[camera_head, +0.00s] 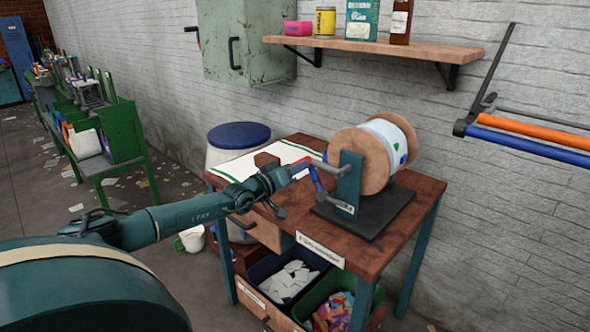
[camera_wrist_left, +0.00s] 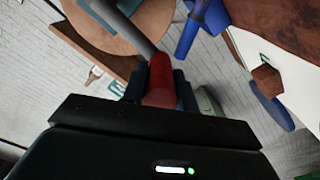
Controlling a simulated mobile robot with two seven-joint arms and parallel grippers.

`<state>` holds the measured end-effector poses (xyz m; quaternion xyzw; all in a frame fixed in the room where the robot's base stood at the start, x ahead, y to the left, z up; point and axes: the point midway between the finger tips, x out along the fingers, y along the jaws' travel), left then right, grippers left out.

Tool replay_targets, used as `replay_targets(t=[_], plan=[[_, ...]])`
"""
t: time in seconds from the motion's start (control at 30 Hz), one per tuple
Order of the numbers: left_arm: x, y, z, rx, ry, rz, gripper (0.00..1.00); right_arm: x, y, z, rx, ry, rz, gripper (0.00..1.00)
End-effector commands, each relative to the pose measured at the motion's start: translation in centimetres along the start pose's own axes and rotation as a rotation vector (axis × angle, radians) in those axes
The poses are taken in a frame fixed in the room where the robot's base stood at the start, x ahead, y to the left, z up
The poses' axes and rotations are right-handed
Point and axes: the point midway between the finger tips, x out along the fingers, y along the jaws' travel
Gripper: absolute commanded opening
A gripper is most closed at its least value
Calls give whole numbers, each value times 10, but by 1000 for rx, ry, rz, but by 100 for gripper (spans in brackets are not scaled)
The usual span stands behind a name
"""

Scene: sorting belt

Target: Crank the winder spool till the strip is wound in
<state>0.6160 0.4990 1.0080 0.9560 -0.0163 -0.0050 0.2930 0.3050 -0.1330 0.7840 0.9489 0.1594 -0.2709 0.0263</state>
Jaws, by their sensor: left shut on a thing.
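The winder spool (camera_head: 375,155) has round wooden flanges and stands on a dark base (camera_head: 375,215) on the wooden workbench. White strip with green marks is wound between the flanges. More white strip (camera_head: 238,168) with green edges lies flat on the bench left of the spool. My left gripper (camera_head: 300,168) is at the spool's near left side, shut on the red crank handle. In the left wrist view the red crank handle (camera_wrist_left: 160,80) sits between the fingers, with a grey crank arm (camera_wrist_left: 128,27) running across the spool flange (camera_wrist_left: 125,22). My right gripper is out of view.
A brown block (camera_head: 266,160) sits on the strip. A wooden shelf (camera_head: 375,46) with containers hangs above the bench. Bins with scraps (camera_head: 288,282) stand beneath. A blue-lidded drum (camera_head: 238,135) stands behind left. Orange and blue bars (camera_head: 535,135) project at right.

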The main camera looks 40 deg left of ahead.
Motion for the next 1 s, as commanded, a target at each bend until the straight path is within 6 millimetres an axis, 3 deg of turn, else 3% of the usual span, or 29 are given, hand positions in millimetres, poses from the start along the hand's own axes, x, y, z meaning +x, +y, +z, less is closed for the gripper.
replay_targets(t=[0.4,0.43,0.5,0.7,1.0], plan=[[0,0,0,4,0,1,0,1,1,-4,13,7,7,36],[0,0,0,4,0,1,30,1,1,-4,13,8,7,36],[0,0,0,4,0,1,36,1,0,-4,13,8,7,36],[0,0,0,3,0,0,50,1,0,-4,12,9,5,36],[-2,0,0,3,-1,0,50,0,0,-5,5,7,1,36]])
